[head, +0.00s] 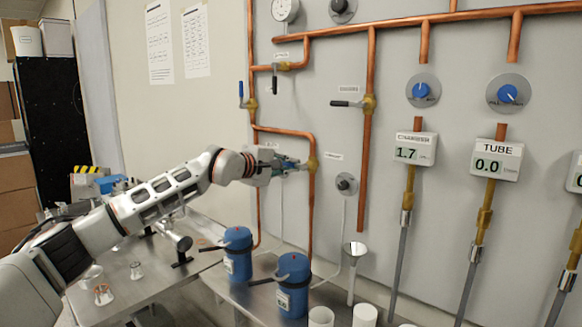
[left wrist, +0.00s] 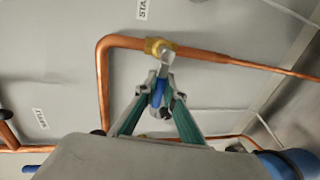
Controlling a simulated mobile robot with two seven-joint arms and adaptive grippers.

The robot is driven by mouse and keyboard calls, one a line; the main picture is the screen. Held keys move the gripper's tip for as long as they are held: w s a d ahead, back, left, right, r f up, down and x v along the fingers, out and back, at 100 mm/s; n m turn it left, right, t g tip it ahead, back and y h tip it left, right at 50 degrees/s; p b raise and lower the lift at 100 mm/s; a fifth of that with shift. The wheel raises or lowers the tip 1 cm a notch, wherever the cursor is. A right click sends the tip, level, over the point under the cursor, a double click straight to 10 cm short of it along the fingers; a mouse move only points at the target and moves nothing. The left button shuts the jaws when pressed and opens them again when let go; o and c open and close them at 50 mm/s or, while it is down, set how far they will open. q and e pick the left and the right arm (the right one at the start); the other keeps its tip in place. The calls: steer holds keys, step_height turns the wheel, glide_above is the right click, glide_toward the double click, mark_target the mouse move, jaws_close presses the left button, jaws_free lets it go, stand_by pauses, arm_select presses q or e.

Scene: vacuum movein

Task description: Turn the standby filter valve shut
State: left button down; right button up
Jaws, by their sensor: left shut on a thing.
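The standby valve has a brass body (head: 313,162) on a vertical copper pipe on the grey panel. In the left wrist view its brass body (left wrist: 157,46) sits on the pipe near a bend, with a partly visible label starting "STA" (left wrist: 143,9). Its lever, with a blue grip (left wrist: 158,93), points across the pipe, to the left of it in the head view. My left gripper (head: 285,164) is shut on this lever; the green-sided fingers (left wrist: 161,100) close around the blue grip and hide part of it. My right gripper is not in view.
Another valve has a blue lever (head: 241,93) up and left; one with a black lever (head: 347,103) sits up and right. Gauge boxes (head: 415,148) hang at right. The panel around the gripper is mostly bare.

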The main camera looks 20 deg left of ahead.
arm_select(q)
steer(key=c, duration=2.1)
jaws_free()
steer(key=shift+c, duration=0.2)
steer(key=v, duration=1.2)
steer(key=shift+r, duration=0.1)
